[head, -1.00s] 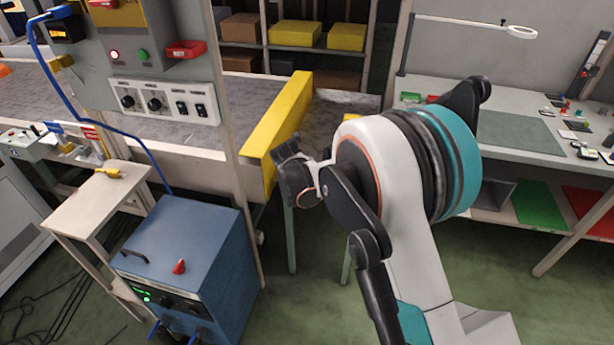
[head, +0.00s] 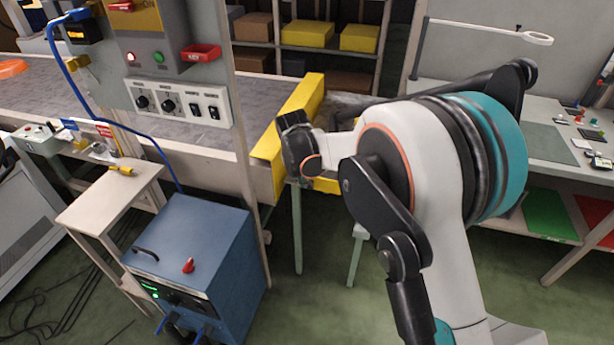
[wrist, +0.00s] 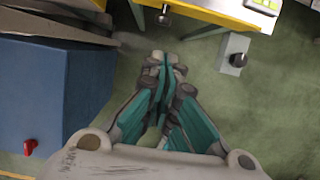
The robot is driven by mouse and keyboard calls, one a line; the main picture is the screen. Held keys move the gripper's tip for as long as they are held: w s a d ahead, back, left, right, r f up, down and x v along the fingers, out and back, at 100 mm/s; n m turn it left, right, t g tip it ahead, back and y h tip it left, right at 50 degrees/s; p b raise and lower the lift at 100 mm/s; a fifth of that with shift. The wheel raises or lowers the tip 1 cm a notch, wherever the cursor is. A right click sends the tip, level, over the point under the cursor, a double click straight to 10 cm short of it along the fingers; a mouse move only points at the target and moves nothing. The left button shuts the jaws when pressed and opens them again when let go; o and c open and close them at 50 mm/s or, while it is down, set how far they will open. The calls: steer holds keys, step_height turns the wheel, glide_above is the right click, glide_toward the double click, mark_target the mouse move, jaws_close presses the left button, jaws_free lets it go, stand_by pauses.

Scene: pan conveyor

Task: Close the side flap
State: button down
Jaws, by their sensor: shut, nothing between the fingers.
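A yellow panel (head: 290,120) stands along the end of the grey conveyor (head: 75,95) in the head view. A lower yellow piece (head: 326,184) shows just right of it, partly behind my arm. I cannot tell which part is the side flap. In the wrist view a yellow edge (wrist: 210,12) crosses the top, with a grey box with a dark knob (wrist: 234,56) below it. My gripper (wrist: 164,62) is shut and empty, with floor beneath it, apart from the yellow edge in the picture. In the head view its fingers are hidden behind my arm.
A blue cabinet (head: 195,255) stands at the left front, beside a small beige stand (head: 110,195). A control post (head: 180,98) rises before the conveyor. A workbench (head: 550,150) is at the right. Green floor lies open between.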

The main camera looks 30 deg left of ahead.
mark_target(313, 181)
steer(key=shift+w+a+f+b, duration=0.25)
steer(key=shift+w+f+b, duration=0.45)
steer(key=shift+w+f, duration=0.5)
steer(key=shift+w+a+f+b, duration=0.3)
steer(key=shift+w+f+b, duration=0.35)
steer(key=shift+w+f, duration=0.5)
steer(key=shift+w+a+f+b, duration=0.25)
steer(key=shift+w+f+b, duration=0.6)
steer(key=shift+f, duration=0.5)
steer(key=shift+w, duration=0.15)
steer(key=shift+w+a+r+p, duration=0.15)
steer(key=shift+w+p, duration=0.1)
steer(key=shift+w, duration=0.2)
steer(key=shift+w+a+r+p, duration=0.1)
steer(key=shift+w+p, duration=0.15)
steer(key=shift+w, duration=0.2)
